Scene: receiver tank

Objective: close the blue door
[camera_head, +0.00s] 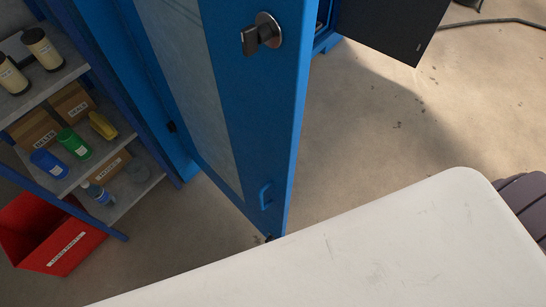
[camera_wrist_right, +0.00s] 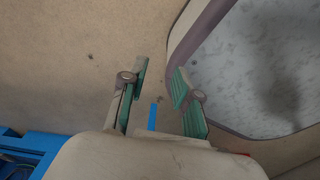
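The blue door (camera_head: 256,115) stands open in the head view, with a light inset panel, a metal lock knob (camera_head: 262,34) near its top and a small blue handle (camera_head: 266,196) low on its edge. My right gripper (camera_wrist_right: 158,83) shows in the right wrist view with its two green-padded fingers spread and nothing between them, above the floor. It is apart from the door as far as this view shows. My left gripper is not in either view.
A shelf (camera_head: 118,210) with bottles and boxes stands at the left, with a red bin (camera_head: 50,240) on the floor below. A black panel (camera_head: 400,28) is at the upper right. A large white rounded surface (camera_head: 370,255) fills the front. Floor (camera_head: 385,130) right of the door is clear.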

